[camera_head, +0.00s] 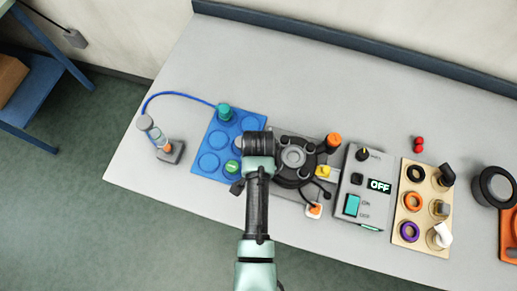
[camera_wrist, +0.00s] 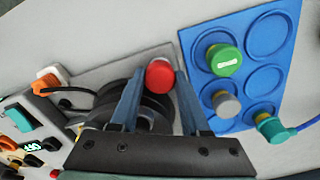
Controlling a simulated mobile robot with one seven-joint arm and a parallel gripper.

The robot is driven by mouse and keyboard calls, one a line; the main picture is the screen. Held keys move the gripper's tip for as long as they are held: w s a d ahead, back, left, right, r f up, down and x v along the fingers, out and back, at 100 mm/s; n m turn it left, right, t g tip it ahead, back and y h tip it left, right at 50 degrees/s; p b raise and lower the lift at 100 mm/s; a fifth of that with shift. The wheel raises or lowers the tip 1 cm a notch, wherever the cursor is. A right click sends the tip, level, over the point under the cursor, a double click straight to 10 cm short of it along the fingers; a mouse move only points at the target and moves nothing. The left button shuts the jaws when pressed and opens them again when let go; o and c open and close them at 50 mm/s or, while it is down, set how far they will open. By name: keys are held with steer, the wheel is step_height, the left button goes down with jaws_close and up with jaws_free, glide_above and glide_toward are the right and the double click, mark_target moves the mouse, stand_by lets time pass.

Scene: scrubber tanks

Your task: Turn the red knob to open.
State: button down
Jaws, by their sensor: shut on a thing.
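The red knob (camera_wrist: 159,74) shows in the wrist view as a round red cap between the fingertips of my gripper (camera_wrist: 160,79). The two blue-grey fingers are shut on it from either side. In the head view my gripper (camera_head: 258,141) is over the gap between the blue tray and the black round device, and my arm hides the red knob there. The black round device (camera_head: 293,157) sits on a grey base plate just right of my gripper. It also shows behind the fingers in the wrist view.
The blue tray (camera_head: 210,152) holds teal, green and grey-capped vials left of my gripper. A grey control box (camera_head: 357,189) reads OFF. Right of it stands a tan board (camera_head: 425,205) with coloured rings. The back of the grey table (camera_head: 300,80) is clear.

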steer(key=n+p, duration=0.2)
steer(key=n, duration=0.4)
steer(key=shift+r, duration=0.1)
steer(key=n+p, duration=0.1)
steer(key=n, duration=0.5)
steer(key=shift+n, duration=0.3)
stand_by(0.4)
steer(key=shift+c, duration=1.9)
jaws_free()
steer(key=shift+d, duration=0.15)
